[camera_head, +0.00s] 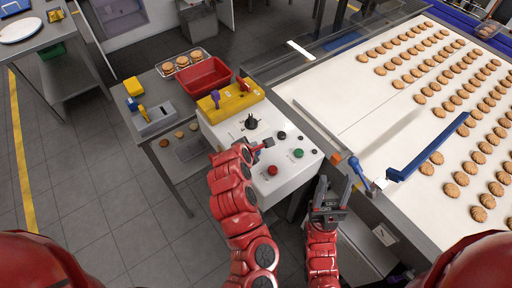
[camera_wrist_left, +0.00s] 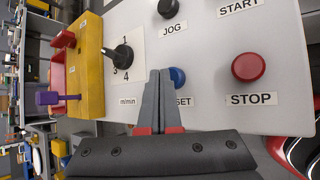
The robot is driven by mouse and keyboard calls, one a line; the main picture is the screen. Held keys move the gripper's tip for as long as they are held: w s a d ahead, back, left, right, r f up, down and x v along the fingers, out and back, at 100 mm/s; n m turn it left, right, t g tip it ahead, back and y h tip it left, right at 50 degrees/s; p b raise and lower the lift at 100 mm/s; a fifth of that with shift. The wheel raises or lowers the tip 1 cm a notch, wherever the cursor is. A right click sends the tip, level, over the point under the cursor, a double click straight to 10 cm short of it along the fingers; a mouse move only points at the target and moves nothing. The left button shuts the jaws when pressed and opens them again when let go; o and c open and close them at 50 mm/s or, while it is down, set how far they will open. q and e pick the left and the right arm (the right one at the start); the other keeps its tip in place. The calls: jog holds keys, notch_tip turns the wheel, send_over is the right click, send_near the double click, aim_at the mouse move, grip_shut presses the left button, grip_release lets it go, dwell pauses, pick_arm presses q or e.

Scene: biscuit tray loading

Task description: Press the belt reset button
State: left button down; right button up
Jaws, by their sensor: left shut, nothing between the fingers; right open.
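The control panel (camera_head: 236,135) has a white sloped face with a dial and several buttons. In the left wrist view the blue reset button (camera_wrist_left: 178,77) sits above a label partly covered by my fingers, with "SET" showing. My left gripper (camera_head: 268,143) is shut and empty over the panel. In the left wrist view its fingertips (camera_wrist_left: 160,73) overlap the left edge of the blue button; I cannot tell whether they touch it. The red STOP button (camera_wrist_left: 249,67) is to the right of it. My right gripper (camera_head: 329,190) is open and empty, beside the panel's right front corner.
The black dial (camera_wrist_left: 118,55) and black JOG button (camera_wrist_left: 168,8) are close to the left fingers. The conveyor belt (camera_head: 400,140) with rows of biscuits and a blue bar (camera_head: 428,147) lies right.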

pick_arm(q)
jog(key=shift+r, duration=0.5)
notch_tip(320, 180, up, 5)
jog(key=p, duration=0.4)
jog(key=shift+p, duration=0.4)
dwell(0.4)
